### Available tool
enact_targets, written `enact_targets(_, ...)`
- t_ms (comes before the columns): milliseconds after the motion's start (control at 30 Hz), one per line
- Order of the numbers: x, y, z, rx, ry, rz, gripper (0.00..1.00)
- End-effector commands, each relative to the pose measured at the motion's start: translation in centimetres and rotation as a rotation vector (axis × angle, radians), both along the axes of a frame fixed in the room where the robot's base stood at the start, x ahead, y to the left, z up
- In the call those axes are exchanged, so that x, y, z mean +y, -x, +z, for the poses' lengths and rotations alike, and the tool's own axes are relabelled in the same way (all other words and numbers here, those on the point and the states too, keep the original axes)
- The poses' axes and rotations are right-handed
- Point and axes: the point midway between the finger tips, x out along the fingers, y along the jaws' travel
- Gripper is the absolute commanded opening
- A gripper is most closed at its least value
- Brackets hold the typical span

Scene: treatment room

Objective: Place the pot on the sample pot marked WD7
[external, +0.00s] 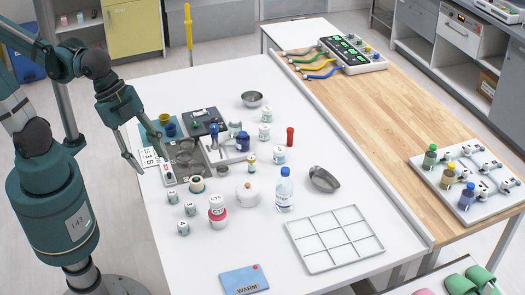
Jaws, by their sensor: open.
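A larger white pot marked with letters like CT (217,207) has a red lower part. More white labelled pots (279,155) stand near the middle, with others behind them (264,132). I cannot tell which pot is marked WD7. A round white pot with a knob (248,193) stands right of the CT pot.
Blue bottles (243,142) and a red item (290,136) stand farther back. Free white table surrounds the card.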

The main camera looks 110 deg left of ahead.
Motion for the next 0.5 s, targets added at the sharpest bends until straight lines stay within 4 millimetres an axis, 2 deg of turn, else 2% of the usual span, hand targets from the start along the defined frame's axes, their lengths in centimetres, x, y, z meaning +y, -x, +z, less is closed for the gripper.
enact_targets(500,-4.0,4.7,1.1,-0.155,0.176,0.297,0.41)
